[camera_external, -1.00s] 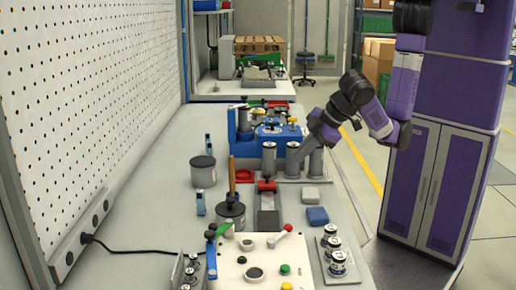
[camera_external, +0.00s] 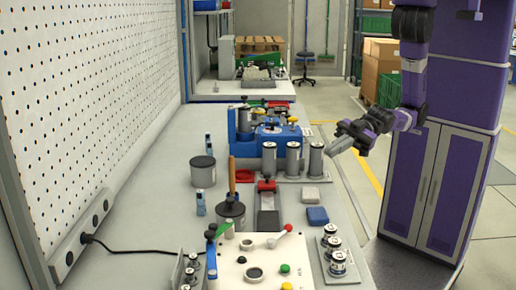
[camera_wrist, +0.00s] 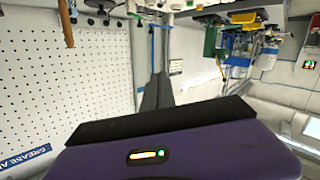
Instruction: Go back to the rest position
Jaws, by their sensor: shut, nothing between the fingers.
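My gripper (camera_external: 340,146) is at the right of the workbench, just right of the row of metal cylinders (camera_external: 292,160), apart from them and holding nothing. Its fingers are together, pointing left and a little down in the external view. In the wrist view, the dark fingers (camera_wrist: 157,92) show closed, with nothing between them. My purple arm is folded back close to my body.
The workbench (camera_external: 150,215) carries a blue fixture (camera_external: 240,148), a dark canister (camera_external: 203,172), a white panel with coloured knobs (camera_external: 225,270), a blue block (camera_external: 317,216) and small cylinders at the front right (camera_external: 338,264). A pegboard (camera_external: 80,100) stands on the left. Floor right of the bench is free.

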